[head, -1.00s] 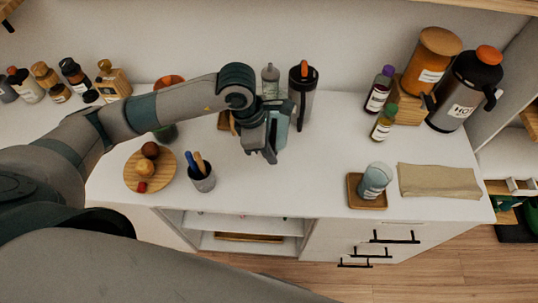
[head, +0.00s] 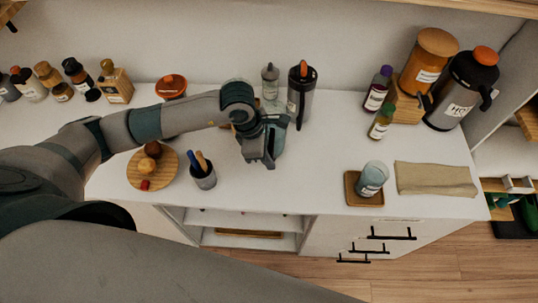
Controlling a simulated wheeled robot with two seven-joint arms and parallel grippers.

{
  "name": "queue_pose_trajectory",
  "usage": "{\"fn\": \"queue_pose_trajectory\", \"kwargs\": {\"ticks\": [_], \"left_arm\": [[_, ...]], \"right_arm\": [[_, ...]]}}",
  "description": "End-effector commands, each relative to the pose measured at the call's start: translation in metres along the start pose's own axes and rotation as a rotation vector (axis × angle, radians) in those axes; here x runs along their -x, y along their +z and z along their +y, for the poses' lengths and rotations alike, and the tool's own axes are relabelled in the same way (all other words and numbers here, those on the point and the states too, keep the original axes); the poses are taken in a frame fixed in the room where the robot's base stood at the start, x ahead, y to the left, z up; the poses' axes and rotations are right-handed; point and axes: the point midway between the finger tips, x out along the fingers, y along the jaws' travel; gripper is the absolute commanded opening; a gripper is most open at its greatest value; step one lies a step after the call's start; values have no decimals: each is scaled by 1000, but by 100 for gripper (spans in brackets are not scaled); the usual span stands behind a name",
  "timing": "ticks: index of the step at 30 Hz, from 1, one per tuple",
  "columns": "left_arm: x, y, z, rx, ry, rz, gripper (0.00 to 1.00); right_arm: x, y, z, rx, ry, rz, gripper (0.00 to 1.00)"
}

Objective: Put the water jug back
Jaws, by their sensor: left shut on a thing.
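My left gripper (head: 262,150) is over the middle of the white counter, shut on a pale teal, see-through thing (head: 279,136). This looks like the water jug, but the gripper and wrist hide most of it. I cannot tell whether its base touches the counter. A small part of a wooden piece shows just left of the gripper. A clear bottle with a grey lid (head: 270,83) and a dark tumbler with an orange tab (head: 301,92) stand close behind the gripper. My right gripper is not in view.
On the right, a bluish glass (head: 372,179) stands on a wooden coaster (head: 352,198) beside a folded cloth (head: 435,179). Behind are small bottles, an orange canister (head: 426,62) and a hot flask (head: 463,90). A utensil cup (head: 203,177) and round fruit board (head: 137,180) are left.

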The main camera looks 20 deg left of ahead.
Motion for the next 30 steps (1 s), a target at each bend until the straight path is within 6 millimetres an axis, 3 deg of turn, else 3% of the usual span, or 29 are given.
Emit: {"fn": "queue_pose_trajectory", "kwargs": {"ticks": [10, 11, 13, 24, 30], "left_arm": [[-2, 0, 1, -2, 3, -3, 0], [-2, -1, 0, 0, 0, 0, 16], [-2, 0, 0, 0, 0, 0, 30], [0, 0, 0, 0, 0, 0, 30], [10, 0, 1, -1, 2, -1, 30]], "right_arm": [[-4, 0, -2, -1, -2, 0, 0], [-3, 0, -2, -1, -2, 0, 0], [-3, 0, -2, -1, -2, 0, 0], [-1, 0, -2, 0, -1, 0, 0], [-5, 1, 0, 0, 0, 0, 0]]}}
